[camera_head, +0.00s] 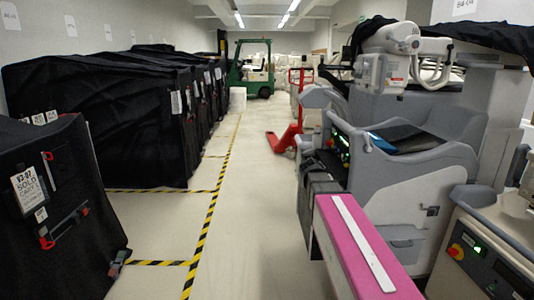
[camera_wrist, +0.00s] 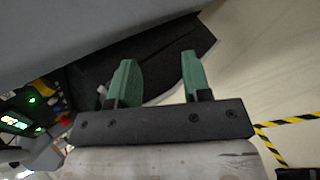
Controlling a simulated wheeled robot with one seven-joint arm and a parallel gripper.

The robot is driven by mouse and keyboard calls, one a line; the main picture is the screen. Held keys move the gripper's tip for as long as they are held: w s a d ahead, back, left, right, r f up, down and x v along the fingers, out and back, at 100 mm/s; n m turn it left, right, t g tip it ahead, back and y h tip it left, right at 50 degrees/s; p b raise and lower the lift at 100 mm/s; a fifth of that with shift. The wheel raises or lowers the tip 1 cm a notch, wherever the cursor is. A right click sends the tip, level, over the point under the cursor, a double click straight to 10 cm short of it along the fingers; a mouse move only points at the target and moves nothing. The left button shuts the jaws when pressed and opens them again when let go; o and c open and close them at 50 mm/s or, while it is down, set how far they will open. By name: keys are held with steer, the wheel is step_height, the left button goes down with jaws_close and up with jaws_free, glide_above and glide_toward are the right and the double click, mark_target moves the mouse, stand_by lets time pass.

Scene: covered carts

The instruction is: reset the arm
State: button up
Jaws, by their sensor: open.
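My gripper (camera_wrist: 159,62) shows in the wrist view with its two green fingers apart and nothing between them. Behind the fingers are a dark flat part and a grey surface, and I cannot tell how far off these are. I cannot make out my gripper in the head view.
Black-covered carts (camera_head: 105,125) line the left. Between them the pale floor is clear, marked with yellow-black tape (camera_head: 212,215). A red pallet jack (camera_head: 285,139) and green forklift (camera_head: 250,72) stand farther back.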

steer(key=s+a+f+m+g+y, duration=0.1)
steer(key=s+a+f+m+y, duration=0.2)
steer(key=s+f, duration=0.5)
steer(key=s+a+f+m+g+y, duration=0.1)
steer(key=s+a+f+m+y, duration=0.3)
steer(key=f, duration=0.7)
steer(key=s+m, duration=0.2)
steer(key=s, duration=0.2)
steer(key=shift+s+f, duration=0.15)
steer(key=shift+f, duration=0.2)
